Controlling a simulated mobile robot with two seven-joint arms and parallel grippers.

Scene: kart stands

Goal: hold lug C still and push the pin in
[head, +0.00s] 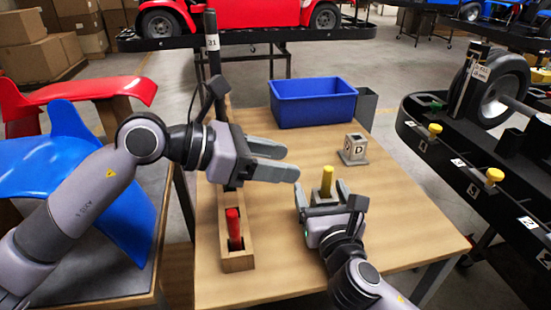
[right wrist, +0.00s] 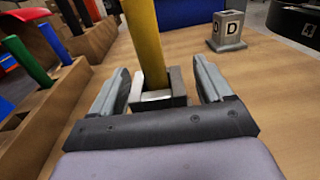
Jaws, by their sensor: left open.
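A yellow pin (head: 327,180) stands upright in a small grey metal lug (head: 323,199) on the wooden table. In the right wrist view the pin (right wrist: 146,40) rises from the lug (right wrist: 158,97); no letter shows on this lug, and how deep the pin sits is hidden. My right gripper (head: 320,188) is low at the table, its fingers on either side of the lug, with small gaps showing in the right wrist view. My left gripper (head: 289,163) is open and empty, above the table, to the left of the pin and a little higher in the picture.
A grey lug marked D (head: 355,150) stands behind to the right. A blue bin (head: 312,103) sits at the table's back. A wooden rack (head: 237,262) with a red pin (head: 234,228) is at left. The table's right part is clear. A black kart stand (head: 450,160) is at right.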

